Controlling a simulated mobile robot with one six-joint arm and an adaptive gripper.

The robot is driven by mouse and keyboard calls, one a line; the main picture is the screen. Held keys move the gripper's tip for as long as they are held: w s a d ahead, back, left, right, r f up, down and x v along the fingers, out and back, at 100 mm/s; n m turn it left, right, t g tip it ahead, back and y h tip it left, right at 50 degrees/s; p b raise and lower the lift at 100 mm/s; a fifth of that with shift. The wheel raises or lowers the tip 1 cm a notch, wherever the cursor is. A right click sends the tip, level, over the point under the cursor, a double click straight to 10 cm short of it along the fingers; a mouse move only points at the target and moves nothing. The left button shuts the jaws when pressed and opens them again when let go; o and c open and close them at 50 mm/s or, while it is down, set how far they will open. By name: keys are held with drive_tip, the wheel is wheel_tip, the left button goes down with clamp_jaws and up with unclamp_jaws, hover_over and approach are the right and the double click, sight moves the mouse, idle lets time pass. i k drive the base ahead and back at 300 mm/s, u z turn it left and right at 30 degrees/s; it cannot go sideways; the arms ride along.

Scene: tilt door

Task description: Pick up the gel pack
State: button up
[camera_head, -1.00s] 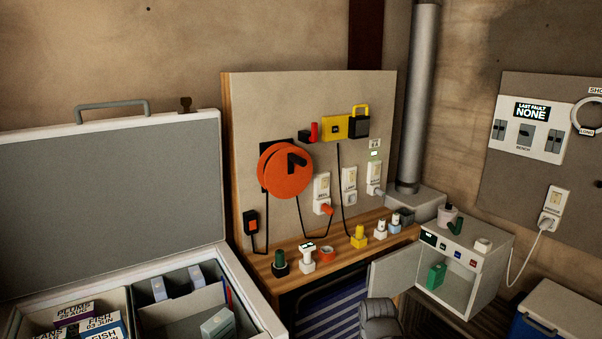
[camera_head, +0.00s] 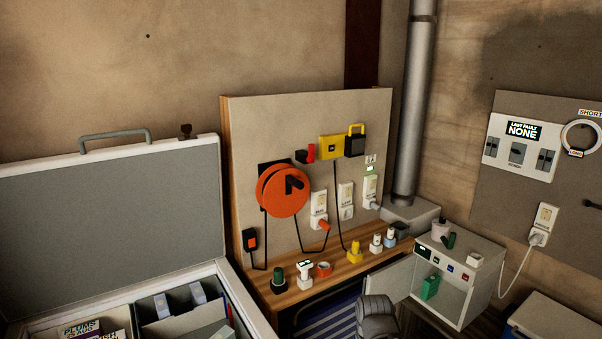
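I cannot tell for certain which thing is the gel pack. Two slim pale blue-grey packs, one at the right (camera_head: 198,294) and one at the left (camera_head: 161,305), stand in the open chest (camera_head: 243,297) at the lower left. A green block (camera_head: 430,288) stands inside the small open grey cabinet (camera_head: 461,301) at the right. No label on any of these can be read. My gripper's fingers do not show. A dark grey rounded part (camera_head: 377,314) at the bottom edge appears to be mine, apart from the packs and the block.
The chest's raised lid (camera_head: 108,215) stands at the left. A wooden bench (camera_head: 340,268) with several small plugs runs below a board (camera_head: 300,125) with an orange reel (camera_head: 283,193). The cabinet's door (camera_head: 390,278) is swung open. A lidded box (camera_head: 550,322) is at the lower right.

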sight(430, 288)
drive_tip(key=z, duration=2.6)
drive_tip(key=i, duration=1.2)
drive_tip(key=z, duration=0.05)
